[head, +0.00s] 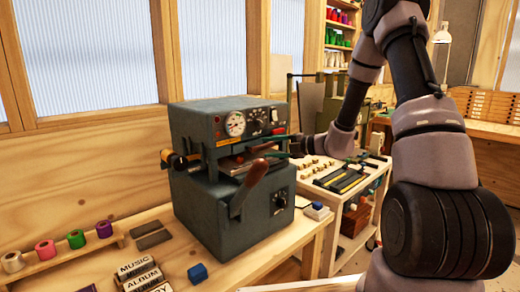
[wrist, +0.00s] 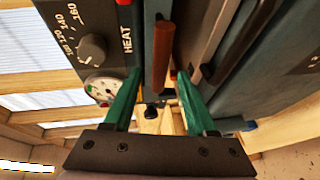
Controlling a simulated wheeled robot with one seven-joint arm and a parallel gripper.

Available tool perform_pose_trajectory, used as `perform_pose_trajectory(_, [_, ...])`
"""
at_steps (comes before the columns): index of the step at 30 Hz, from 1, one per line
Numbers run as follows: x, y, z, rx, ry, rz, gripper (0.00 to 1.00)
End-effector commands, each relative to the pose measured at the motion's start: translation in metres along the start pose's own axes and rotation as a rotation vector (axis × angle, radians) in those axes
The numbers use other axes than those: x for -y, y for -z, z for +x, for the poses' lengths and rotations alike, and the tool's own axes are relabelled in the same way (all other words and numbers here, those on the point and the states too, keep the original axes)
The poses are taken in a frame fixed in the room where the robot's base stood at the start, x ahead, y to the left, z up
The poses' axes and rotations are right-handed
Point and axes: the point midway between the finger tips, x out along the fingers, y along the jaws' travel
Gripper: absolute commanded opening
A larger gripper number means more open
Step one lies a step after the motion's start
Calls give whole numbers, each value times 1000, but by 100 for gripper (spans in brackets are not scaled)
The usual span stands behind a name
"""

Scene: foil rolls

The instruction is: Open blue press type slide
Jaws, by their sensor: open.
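The blue-grey press (head: 205,205) stands on the wooden bench, with a gauge and dials on its upper front. Its slide opening (head: 235,162) is below the dial panel, partly hidden by a lever. In the wrist view a reddish-brown rod handle (wrist: 163,55) on the press lies ahead of and between my green fingers. My gripper (wrist: 158,78) is open, one finger on each side of the handle's line. I cannot tell whether either finger touches it. In the head view my gripper (head: 280,146) is at the right of the press front, its fingertips hard to make out.
A large brown lever handle (head: 255,175) angles across the press front; it also shows in the wrist view (wrist: 230,48). Colored foil rolls (head: 76,239), type blocks (head: 138,268) and a blue block (head: 198,272) lie on the bench. A cart (head: 350,205) stands at right.

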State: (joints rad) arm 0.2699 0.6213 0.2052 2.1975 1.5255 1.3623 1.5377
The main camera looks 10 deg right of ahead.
Motion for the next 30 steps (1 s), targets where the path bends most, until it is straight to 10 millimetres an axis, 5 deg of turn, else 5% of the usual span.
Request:
perform_pose_trajectory(9, [0,1,41,-2,1,-1,57])
perform_pose_trajectory(19, [0,0,44,-1,1,-1,57])
perform_pose_trajectory(24, [0,0,44,-1,1,-2,0])
perform_pose_trajectory(30, [0,0,44,-1,1,-2,0])
